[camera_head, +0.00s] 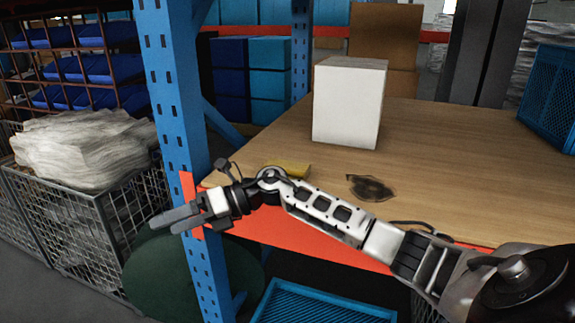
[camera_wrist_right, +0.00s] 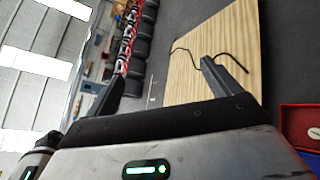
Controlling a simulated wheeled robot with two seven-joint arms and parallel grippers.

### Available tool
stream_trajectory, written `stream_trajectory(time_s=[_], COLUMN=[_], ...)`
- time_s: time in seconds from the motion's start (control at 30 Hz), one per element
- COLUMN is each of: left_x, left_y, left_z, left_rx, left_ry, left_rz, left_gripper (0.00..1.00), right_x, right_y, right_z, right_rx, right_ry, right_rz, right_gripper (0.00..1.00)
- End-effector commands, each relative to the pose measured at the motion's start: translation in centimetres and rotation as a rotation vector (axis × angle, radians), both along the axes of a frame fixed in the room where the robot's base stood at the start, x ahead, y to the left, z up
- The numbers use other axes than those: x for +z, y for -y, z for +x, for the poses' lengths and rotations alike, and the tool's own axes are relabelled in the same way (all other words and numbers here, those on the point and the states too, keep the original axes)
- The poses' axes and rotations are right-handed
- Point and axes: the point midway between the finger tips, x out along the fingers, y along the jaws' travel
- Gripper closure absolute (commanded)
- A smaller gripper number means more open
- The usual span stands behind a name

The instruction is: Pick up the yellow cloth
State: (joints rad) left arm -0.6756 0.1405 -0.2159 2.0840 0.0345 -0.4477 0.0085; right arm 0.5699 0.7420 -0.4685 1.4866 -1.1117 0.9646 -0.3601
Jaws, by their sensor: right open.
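A small yellow patch, likely the yellow cloth (camera_head: 294,168), lies on the wooden tabletop near its front left, just behind my right arm. The arm hides part of it, so its full shape cannot be told. My right gripper (camera_head: 166,221) is open and empty, in front of the blue post and left of the table. It is to the left of the yellow patch and apart from it. In the right wrist view both fingers of the right gripper (camera_wrist_right: 166,82) show spread with nothing between them; no cloth shows there. My left gripper is not in view.
A white box (camera_head: 348,103) stands on the wooden table (camera_head: 440,150), with a dark stain (camera_head: 370,187) nearer the front. A blue rack post (camera_head: 180,110) rises close to my right gripper. A wire cage (camera_head: 75,220) with white sacks stands left; a blue crate (camera_head: 552,95) is far right.

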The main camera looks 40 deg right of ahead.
Motion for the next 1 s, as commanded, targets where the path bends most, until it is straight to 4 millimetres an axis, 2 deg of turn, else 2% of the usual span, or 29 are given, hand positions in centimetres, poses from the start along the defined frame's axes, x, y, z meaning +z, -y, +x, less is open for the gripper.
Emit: stream_trajectory(time_s=[0.03,0.07,0.1,0.17,0.2,0.3,0.4,0.5,0.57,1.0], left_x=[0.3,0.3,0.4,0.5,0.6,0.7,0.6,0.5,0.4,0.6], left_y=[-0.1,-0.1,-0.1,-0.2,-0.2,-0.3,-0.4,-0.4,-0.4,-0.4], left_z=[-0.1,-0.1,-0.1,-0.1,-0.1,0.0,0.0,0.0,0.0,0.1], left_rx=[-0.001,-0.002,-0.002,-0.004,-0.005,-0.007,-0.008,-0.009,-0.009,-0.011], left_ry=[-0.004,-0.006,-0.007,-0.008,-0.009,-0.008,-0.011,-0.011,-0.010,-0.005], left_rz=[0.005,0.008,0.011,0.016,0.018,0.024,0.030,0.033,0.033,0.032], left_gripper=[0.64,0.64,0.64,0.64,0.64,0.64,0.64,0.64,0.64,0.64], right_x=[2.4,3.2,4.5,6.7,8.2,11.7,13.9,14.9,14.6,6.9], right_y=[4.2,6.6,10.2,15.6,19.1,26.2,30.6,32.7,33.1,31.6], right_z=[1.6,2.1,2.5,2.5,2.1,0.1,-2.0,-3.3,-3.5,-0.6], right_rx=[0.021,0.033,0.041,0.035,0.024,-0.013,-0.045,-0.059,-0.061,-0.060], right_ry=[0.075,0.096,0.112,0.104,0.083,0.006,-0.066,-0.113,-0.128,-0.130], right_rz=[-0.205,-0.320,-0.464,-0.653,-0.759,-0.942,-1.035,-1.077,-1.087,-1.087], right_gripper=[0.11,0.11,0.11,0.11,0.11,0.11,0.11,0.11,0.11,0.11])
